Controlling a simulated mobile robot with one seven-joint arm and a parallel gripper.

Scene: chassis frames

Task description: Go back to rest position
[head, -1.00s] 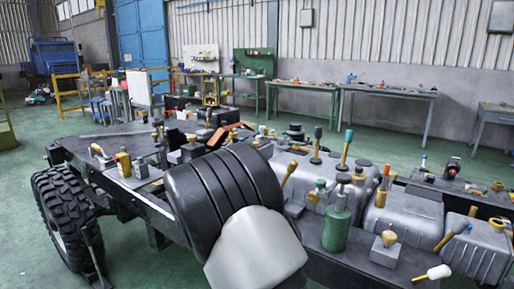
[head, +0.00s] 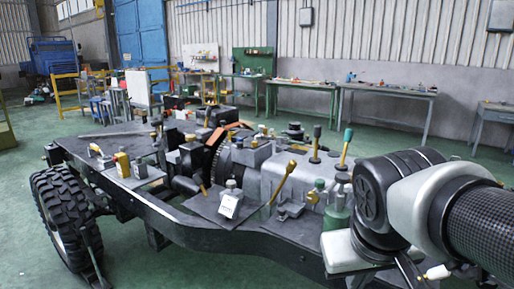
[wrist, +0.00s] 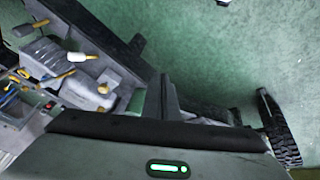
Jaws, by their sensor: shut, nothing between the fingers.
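My gripper (wrist: 166,92) shows in the wrist view as dark fingers, shut and empty, over the edge of the chassis with green floor beyond. In the head view my arm's black and white links fill the right side, over the chassis's near right end. The gripper itself is hard to make out there, low at the right behind the links. The chassis frame (head: 190,222) carries grey metal tanks (head: 290,178) and several tools. A green bottle (head: 336,212) stands just left of my arm.
Yellow-handled tools (head: 281,184) and a teal-topped one (head: 345,147) stick up from the chassis. A small white-faced block (head: 229,204) sits on a dark plate. A big tyre (head: 66,207) is at left. Workbenches (head: 388,91) line the back wall. Green floor (head: 200,265) is clear in front.

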